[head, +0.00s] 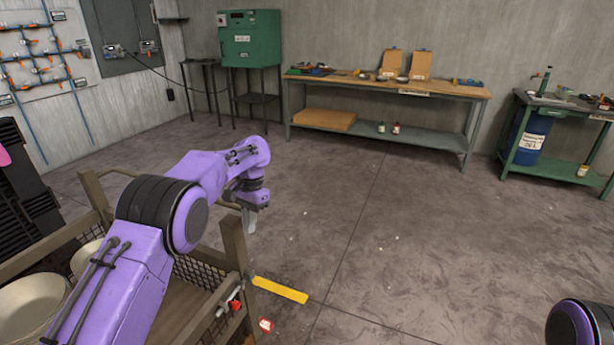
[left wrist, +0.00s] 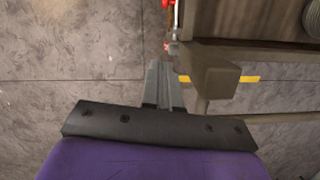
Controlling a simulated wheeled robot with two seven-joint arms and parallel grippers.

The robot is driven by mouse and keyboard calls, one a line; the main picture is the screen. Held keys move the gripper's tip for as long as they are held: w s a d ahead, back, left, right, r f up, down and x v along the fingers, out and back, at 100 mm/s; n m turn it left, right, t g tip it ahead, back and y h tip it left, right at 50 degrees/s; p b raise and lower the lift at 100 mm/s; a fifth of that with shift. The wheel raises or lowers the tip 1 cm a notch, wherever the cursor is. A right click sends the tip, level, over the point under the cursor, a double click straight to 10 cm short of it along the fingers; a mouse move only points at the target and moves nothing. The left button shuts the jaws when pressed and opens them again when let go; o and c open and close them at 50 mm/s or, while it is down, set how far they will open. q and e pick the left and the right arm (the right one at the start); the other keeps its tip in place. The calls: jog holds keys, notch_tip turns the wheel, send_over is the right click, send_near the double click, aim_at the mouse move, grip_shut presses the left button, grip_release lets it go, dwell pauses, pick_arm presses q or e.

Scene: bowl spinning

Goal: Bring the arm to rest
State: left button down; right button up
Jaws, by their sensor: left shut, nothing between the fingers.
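My left arm is purple and reaches in from the left in the head view, over a brown cart (head: 237,250). My left gripper (head: 249,222) hangs fingers down near the cart's corner post. In the left wrist view its two grey fingers (left wrist: 161,75) are together with nothing between them. The cart's corner post also shows there (left wrist: 208,78), just right of the fingers. Of my right arm only a purple and black part shows at the lower right in the head view; the right gripper is out of frame.
Cream bowls (head: 30,305) are in the cart at the lower left. A yellow floor strip (head: 280,290) lies beside the cart. Black stacked crates (head: 25,185) stand at the left. A wooden workbench (head: 390,88) and a green cabinet (head: 250,38) stand at the back. The middle floor is clear.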

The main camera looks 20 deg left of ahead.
pick_arm(q)
jog(key=w+d+f+n+t, duration=0.1)
jog(key=w+f+n+t, duration=0.15)
jog(key=f, duration=0.45)
jog(key=w+f+n+t, duration=0.1)
jog(key=f+n+t, duration=0.3)
jog(key=f, duration=0.3)
jog(key=s+f+n+t+y, duration=0.2)
jog(key=s+f+n, duration=0.1)
jog(key=s+f, duration=0.85)
jog(key=s+d+f+g, duration=0.1)
jog(key=s, duration=1.5)
jog(key=s+d+f+g, duration=0.1)
jog(key=s+g, duration=0.1)
jog(key=s, duration=1.4)
jog(key=shift+s+f+y, duration=0.35)
jog(key=shift+s+y, duration=0.05)
jog(key=shift+d+n, duration=0.1)
jog(key=shift+n, duration=0.15)
